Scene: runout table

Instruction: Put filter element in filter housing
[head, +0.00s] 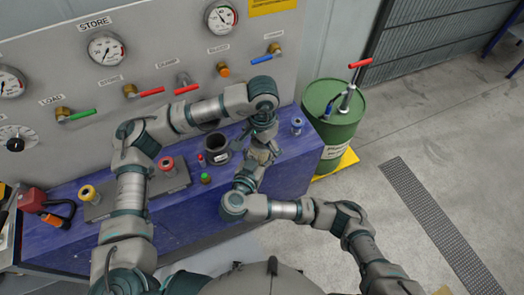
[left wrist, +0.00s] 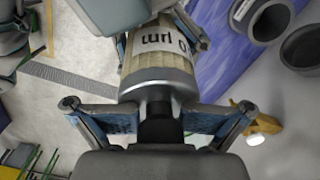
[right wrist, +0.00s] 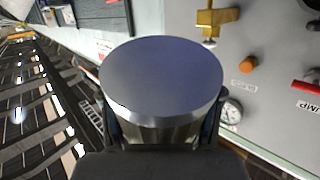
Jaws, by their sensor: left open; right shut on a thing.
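The filter element (head: 262,153) is a beige cylinder with metal end caps and dark lettering, held above the blue table between my two grippers. In the left wrist view the lettered side (left wrist: 150,45) shows. My right gripper (head: 252,170) is shut on it; in the right wrist view its flat round end cap (right wrist: 160,80) faces the camera and covers much of the fingers. My left gripper (left wrist: 157,122) is open, its fingers on either side of the near end cap; contact cannot be told. The filter housing (head: 216,145), a dark open cylinder with a white label, stands on the table left of the grippers.
The blue table (head: 180,220) also bears red and yellow spools, a small green-topped item (head: 206,178) and a blue-topped item (head: 297,126). A gauge panel (head: 150,60) with valve handles rises behind. A green drum (head: 335,115) stands at the right.

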